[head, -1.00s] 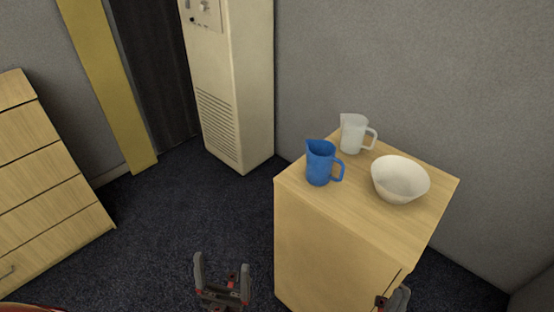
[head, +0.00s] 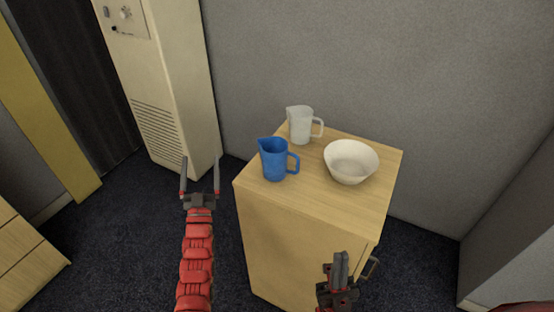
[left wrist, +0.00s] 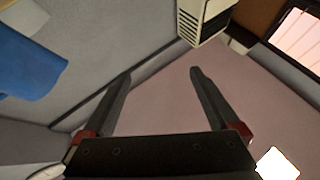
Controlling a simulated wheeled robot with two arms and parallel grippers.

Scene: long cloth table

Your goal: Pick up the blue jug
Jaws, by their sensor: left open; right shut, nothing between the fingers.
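The blue jug (head: 273,160) stands upright on the near left part of a wooden cabinet top, its handle to the right. My left gripper (head: 200,177) is open and empty, to the left of the jug and apart from it. In the left wrist view the blue jug (left wrist: 28,65) shows only in part at the left edge, outside the open fingers of the left gripper (left wrist: 160,88). My right gripper (head: 340,268) is shut and empty in front of the cabinet, low and to the right of the jug.
The wooden cabinet (head: 300,205) also bears a white jug (head: 301,124) behind the blue one and a white bowl (head: 351,162) to the right. A cream upright unit (head: 160,90) stands at the back left. A grey wall is behind. Dark carpet is free left of the cabinet.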

